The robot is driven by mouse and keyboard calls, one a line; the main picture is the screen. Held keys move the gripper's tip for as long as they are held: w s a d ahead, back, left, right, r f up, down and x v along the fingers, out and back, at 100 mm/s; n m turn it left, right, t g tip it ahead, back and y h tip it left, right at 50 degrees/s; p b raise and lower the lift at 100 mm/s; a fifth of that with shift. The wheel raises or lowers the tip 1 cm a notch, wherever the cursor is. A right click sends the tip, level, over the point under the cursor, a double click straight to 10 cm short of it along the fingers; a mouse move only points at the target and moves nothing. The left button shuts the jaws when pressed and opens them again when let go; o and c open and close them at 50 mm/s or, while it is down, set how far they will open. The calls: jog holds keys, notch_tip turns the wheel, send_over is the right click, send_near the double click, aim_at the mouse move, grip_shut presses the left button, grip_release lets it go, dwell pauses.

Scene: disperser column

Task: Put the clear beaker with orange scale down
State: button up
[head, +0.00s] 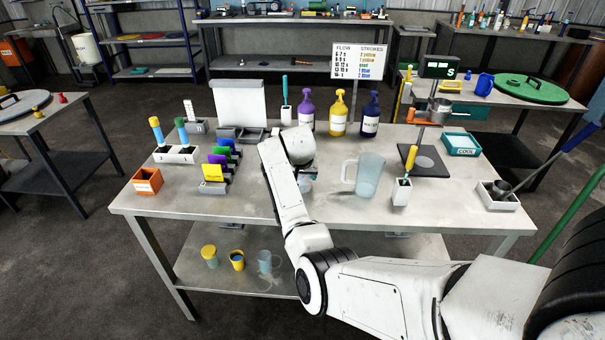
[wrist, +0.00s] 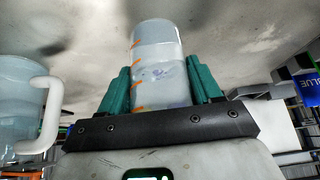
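The clear beaker with orange scale marks (wrist: 157,65) stands between the two teal fingers of my gripper (wrist: 162,88) in the wrist view. The fingers lie close along both its sides, and my gripper appears shut on it. In the head view my gripper (head: 304,166) is over the middle of the worktable (head: 250,205), mostly hidden by my arm. A small part of the beaker (head: 306,185) shows below it. I cannot tell whether its base touches the tabletop.
A large translucent pitcher (head: 369,175) stands just right of the beaker. A white holder (head: 401,192) is beyond it. Colored cards in a rack (head: 215,172) stand to the left. Purple (head: 306,112), yellow (head: 339,114) and blue (head: 370,116) pump bottles stand behind. The front tabletop is clear.

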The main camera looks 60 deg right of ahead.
jog(key=o, duration=0.4)
jog(key=shift+a+r, duration=0.1)
jog(key=shift+r, duration=0.25)
jog(key=v, duration=1.1)
jog(key=shift+r, duration=0.3)
jog(key=s+a+f+n+y, duration=0.1)
jog(key=s+a+f+n, duration=0.2)
jog(key=a+f, duration=0.65)
jog(key=s+a+f+n+y, duration=0.1)
jog(key=s+a+f+n, duration=0.2)
jog(key=s+a, duration=0.3)
jog(key=s+a+f+n+y, duration=0.2)
jog(key=s+a+f+n, duration=0.1)
jog(key=s+a, duration=0.4)
jog(key=s+a+f+n+g+y, duration=0.1)
jog(key=s+a+f+n, duration=0.3)
jog(key=s+a, duration=0.3)
jog(key=a, duration=0.5)
jog(key=shift+a, duration=0.1)
